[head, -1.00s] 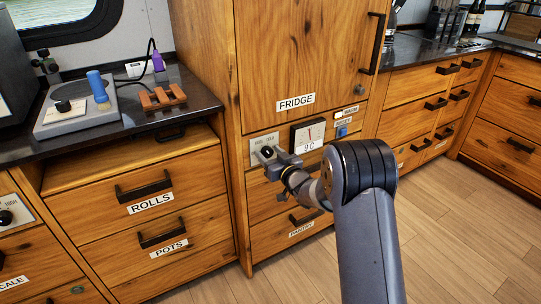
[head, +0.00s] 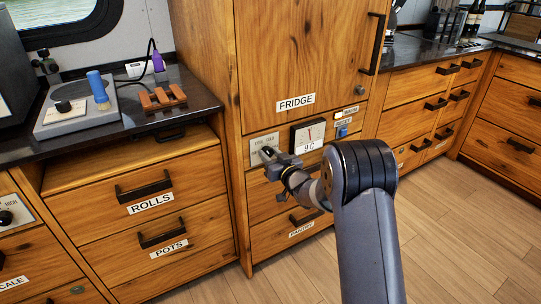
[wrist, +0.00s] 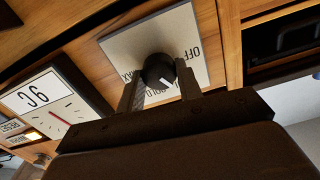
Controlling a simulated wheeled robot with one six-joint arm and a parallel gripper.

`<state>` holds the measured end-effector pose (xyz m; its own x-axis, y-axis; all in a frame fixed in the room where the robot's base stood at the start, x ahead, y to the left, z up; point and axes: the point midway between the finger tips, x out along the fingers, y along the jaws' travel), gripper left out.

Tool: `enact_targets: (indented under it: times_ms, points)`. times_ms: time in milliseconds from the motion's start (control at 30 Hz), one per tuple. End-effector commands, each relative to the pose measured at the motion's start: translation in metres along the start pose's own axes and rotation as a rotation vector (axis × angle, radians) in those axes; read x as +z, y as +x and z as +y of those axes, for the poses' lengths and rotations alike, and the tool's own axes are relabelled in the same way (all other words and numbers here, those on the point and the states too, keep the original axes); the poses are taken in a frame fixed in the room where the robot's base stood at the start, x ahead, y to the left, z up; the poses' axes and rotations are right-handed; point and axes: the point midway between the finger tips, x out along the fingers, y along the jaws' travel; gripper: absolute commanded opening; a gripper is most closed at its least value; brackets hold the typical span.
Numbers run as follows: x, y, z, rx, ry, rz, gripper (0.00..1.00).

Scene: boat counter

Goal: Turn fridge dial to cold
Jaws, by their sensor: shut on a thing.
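The fridge dial is a round black knob (wrist: 159,71) with a white pointer mark, on a pale plate (wrist: 188,38) below the fridge door (head: 300,55). In the wrist view the plate's words appear upside down: OFF at right, COLD below, partly hidden. The pointer slants toward the lower right there, on the COLD side of OFF. My gripper (wrist: 160,84) is shut on the knob, one finger on each side.
A square gauge (head: 308,134) with a red needle and a 9C readout sits right of the dial plate. Drawers with protruding handles are below and to the left. The wooden floor (head: 450,230) is clear.

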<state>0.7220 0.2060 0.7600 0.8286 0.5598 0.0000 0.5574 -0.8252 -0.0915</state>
Motion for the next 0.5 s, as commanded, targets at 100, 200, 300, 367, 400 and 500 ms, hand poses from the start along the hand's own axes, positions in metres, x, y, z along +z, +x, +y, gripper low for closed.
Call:
enact_targets:
  times_ms: [100,200,300,367,400,500]
  points:
    - [-0.0001,-0.0001,0.0002,0.000,0.045,0.000,0.11]
    - [-0.0002,-0.0001,0.0003,0.000,0.105,0.000,0.11]
    - [-0.0002,-0.0001,0.0006,0.000,0.181,-0.001,0.11]
    - [-0.0002,-0.0001,0.0007,0.000,0.234,-0.001,0.11]
    - [-0.0002,-0.0001,0.0008,0.000,0.271,-0.001,0.11]
    - [0.0000,-0.0001,0.0012,0.001,0.367,-0.002,0.11]
